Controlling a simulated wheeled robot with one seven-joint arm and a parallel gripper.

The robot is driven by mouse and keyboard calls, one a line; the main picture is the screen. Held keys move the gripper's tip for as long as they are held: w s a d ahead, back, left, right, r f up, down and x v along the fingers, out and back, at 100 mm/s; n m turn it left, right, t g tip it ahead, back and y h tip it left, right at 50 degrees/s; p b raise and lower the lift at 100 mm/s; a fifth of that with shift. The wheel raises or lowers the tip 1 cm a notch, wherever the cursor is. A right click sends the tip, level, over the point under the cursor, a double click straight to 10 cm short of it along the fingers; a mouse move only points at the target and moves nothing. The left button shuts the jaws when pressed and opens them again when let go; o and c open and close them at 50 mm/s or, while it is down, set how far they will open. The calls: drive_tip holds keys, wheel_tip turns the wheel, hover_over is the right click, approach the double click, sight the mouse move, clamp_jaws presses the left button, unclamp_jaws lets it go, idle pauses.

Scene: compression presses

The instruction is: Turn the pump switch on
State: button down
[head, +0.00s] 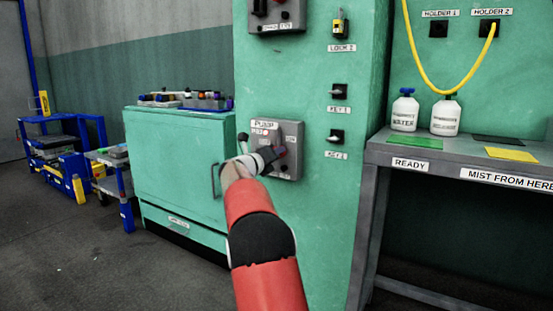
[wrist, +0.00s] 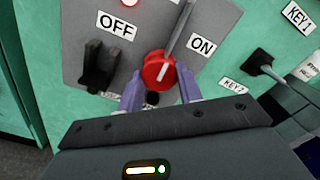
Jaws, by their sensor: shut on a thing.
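The pump switch panel (head: 290,132) is a grey box labelled PUMP on the green cabinet face. In the wrist view a round red knob (wrist: 157,70) with a white pointer mark sits on the grey panel (wrist: 75,20), between the OFF and ON labels. The mark points up and slightly right. My gripper (wrist: 160,95) has its two pale purple fingers on either side of the red knob, shut on it. In the head view my gripper (head: 276,154) is at the panel and hides the knob.
A black knob or lever (wrist: 98,66) is just left of my fingers, and a grey rod (wrist: 180,28) rises above the red knob. Key switches KEY 1 (head: 339,90) and KEY 2 (head: 335,136) are to the right. A bench (head: 465,170) stands further right.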

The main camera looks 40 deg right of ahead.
drive_tip(key=shift+f+m, duration=0.1)
drive_tip(key=shift+m, duration=0.3)
drive_tip(key=c, duration=0.9)
unclamp_jaws()
drive_tip(key=shift+c, duration=0.2)
drive_tip(key=b+v, duration=0.1)
drive_tip(key=v, duration=0.7)
drive_tip(key=shift+w, duration=0.1)
